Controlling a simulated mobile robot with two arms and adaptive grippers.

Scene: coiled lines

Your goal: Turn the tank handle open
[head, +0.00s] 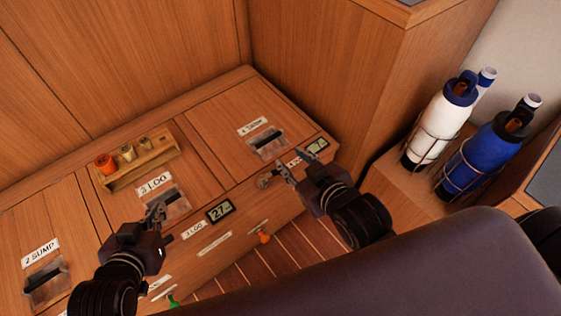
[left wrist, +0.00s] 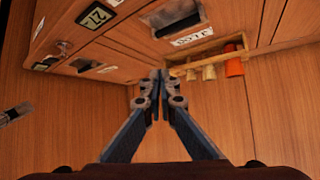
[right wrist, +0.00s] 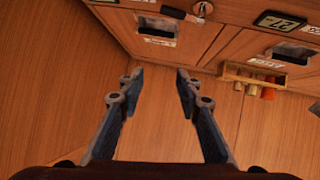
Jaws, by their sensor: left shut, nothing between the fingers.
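An orange handle (head: 263,237) and a green handle (head: 173,301) stick out low on the front of the wooden locker; I cannot tell which is the tank handle. A small metal fitting (head: 264,181) sits on the front's upper part, and also shows in the right wrist view (right wrist: 203,9). My right gripper (head: 283,172) is open and empty, just right of this fitting in the head view. My left gripper (head: 157,211) is shut and empty, over the lid hatch marked LOG. In the left wrist view its fingertips (left wrist: 160,76) meet.
A wooden rack (head: 140,161) with an orange cup and small pegs stands at the back of the lids. Small displays (head: 220,211) sit along the front edge. White and blue bottles (head: 478,158) stand in wire holders at right. A dark padded surface (head: 400,285) fills the lower right.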

